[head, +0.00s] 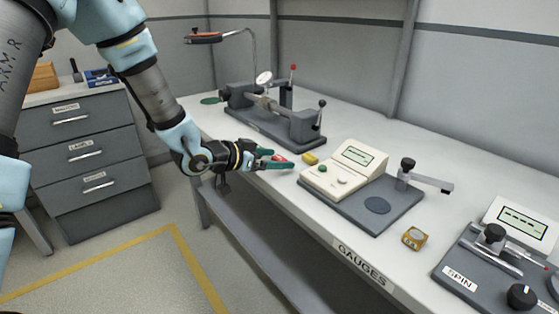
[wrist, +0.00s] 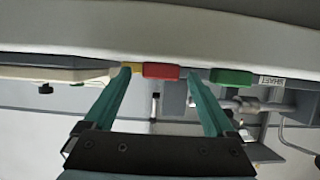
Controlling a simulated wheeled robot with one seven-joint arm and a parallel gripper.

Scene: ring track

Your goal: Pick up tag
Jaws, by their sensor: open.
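A red tag (head: 280,158) lies on the white bench near its front edge. In the wrist view it is a red block (wrist: 160,71) showing between the fingertips, nearer the left one. A yellow tag (head: 311,158) lies beside it to the right in the head view; part of it (wrist: 134,66) shows behind the left fingertip in the wrist view. A green block (wrist: 231,77) shows right of the fingers in the wrist view. My gripper (head: 279,159) is open at the bench's front edge, level with the red tag. Contact with the tag cannot be told.
A cream gauge (head: 343,170) on a dark base stands close on the right. A grey bench instrument (head: 272,116) stands behind. A small yellow box (head: 415,238) and a SPIN device (head: 480,265) are farther right. The bench's front edge (head: 362,265) runs below the gripper.

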